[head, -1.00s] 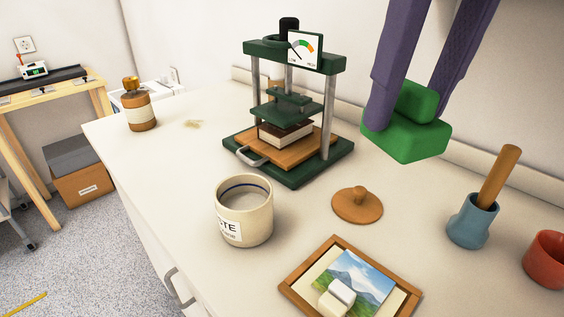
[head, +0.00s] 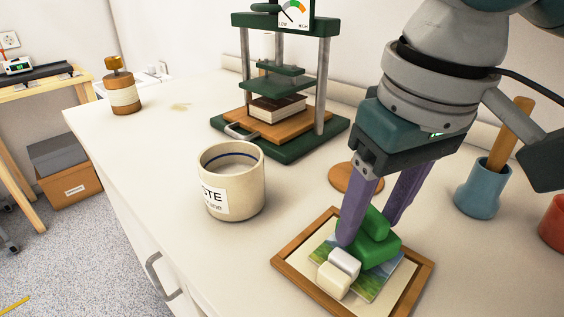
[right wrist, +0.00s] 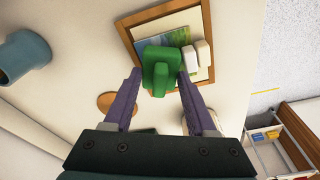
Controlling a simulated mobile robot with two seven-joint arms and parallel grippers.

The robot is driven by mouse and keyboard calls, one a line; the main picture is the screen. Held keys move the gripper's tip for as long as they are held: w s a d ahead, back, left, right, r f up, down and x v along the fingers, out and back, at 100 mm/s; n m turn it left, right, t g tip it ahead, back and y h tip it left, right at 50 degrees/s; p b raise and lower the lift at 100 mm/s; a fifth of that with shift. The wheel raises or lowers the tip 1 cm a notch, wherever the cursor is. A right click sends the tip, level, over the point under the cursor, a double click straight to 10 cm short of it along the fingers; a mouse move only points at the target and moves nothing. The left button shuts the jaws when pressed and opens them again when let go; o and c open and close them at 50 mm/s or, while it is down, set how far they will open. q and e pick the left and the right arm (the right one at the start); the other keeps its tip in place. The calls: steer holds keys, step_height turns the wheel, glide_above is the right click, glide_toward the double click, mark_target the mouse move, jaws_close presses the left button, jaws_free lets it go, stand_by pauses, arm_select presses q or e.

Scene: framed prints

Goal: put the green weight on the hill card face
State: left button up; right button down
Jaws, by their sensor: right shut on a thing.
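The green weight (head: 382,250) is a block with a raised grip. My right gripper (head: 370,222) is shut on that grip, one purple finger on each side. The weight is over the right part of the hill card (head: 362,287), a mountain picture inside a wooden frame (head: 303,232). I cannot tell whether it touches the card. A white weight (head: 335,278) lies on the card's left part, close beside the green one. In the right wrist view the green weight (right wrist: 158,70) covers part of the card (right wrist: 150,42). My left gripper is not in view.
A paste pot (head: 232,190) stands left of the frame. A wooden lid (head: 345,179) lies behind it, partly hidden by my arm. A green press (head: 330,135) holding a book is further back. A blue pot (head: 478,190) and a red pot (head: 555,222) stand at the right.

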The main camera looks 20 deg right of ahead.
mark_target(383, 223)
steer(key=shift+f, duration=0.2)
steer(key=c, duration=0.6)
jaws_free()
steer(key=shift+f, duration=0.1)
steer(key=shift+c, duration=0.2)
steer(key=o, duration=0.4)
steer(key=shift+d, duration=0.1)
steer(key=shift+o, duration=0.2)
step_height(383, 223, up, 12)
steer(key=s+p, duration=0.1)
steer(key=p, duration=0.3)
steer(key=shift+s, duration=0.35)
